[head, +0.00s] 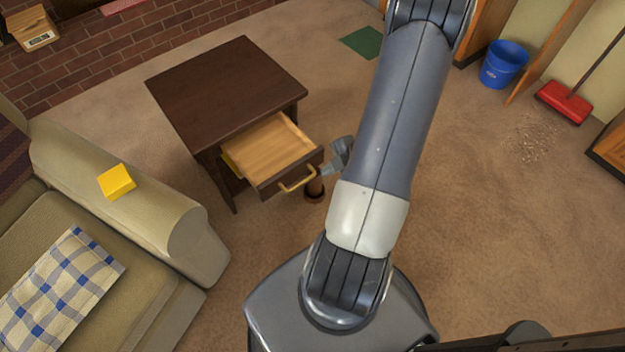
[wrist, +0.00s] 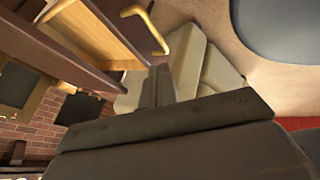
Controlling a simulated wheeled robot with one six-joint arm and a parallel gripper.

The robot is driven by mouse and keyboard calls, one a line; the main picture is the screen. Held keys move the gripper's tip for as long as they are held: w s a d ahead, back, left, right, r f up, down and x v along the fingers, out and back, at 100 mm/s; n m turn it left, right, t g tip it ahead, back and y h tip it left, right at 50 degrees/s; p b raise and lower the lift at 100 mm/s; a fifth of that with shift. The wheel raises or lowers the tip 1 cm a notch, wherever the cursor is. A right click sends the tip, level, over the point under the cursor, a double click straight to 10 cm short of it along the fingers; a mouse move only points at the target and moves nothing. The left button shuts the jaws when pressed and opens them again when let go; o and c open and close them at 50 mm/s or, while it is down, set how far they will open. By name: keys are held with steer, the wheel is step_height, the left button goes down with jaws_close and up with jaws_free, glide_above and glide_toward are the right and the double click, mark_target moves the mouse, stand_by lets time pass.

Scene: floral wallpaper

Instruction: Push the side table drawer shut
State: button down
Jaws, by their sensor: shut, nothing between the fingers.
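The dark wood side table (head: 215,85) stands left of centre in the head view. Its drawer (head: 268,150) is pulled out toward me, showing a light wood inside that looks empty. A brass handle (head: 297,180) is on the drawer front, and it also shows in the wrist view (wrist: 155,30). My gripper (head: 328,170) is beside the right end of the drawer front, partly hidden by my arm. It is shut and empty. In the wrist view the closed fingers (wrist: 158,85) are near the drawer; whether they touch it I cannot tell.
A beige sofa (head: 190,225) with a yellow block (head: 117,181) and a checked cloth (head: 62,285) stands left of the table. A blue bucket (head: 503,65) and red broom (head: 564,102) are far right. The carpet at right is mostly clear.

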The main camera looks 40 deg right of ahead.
mark_target(299, 185)
steer(key=b+x, duration=0.4)
steer(key=x, duration=0.6)
steer(key=shift+f, duration=0.2)
steer(key=w, duration=0.2)
steer(key=shift+w+r, duration=0.3)
steer(key=shift+r, duration=0.05)
steer(key=shift+w, duration=0.65)
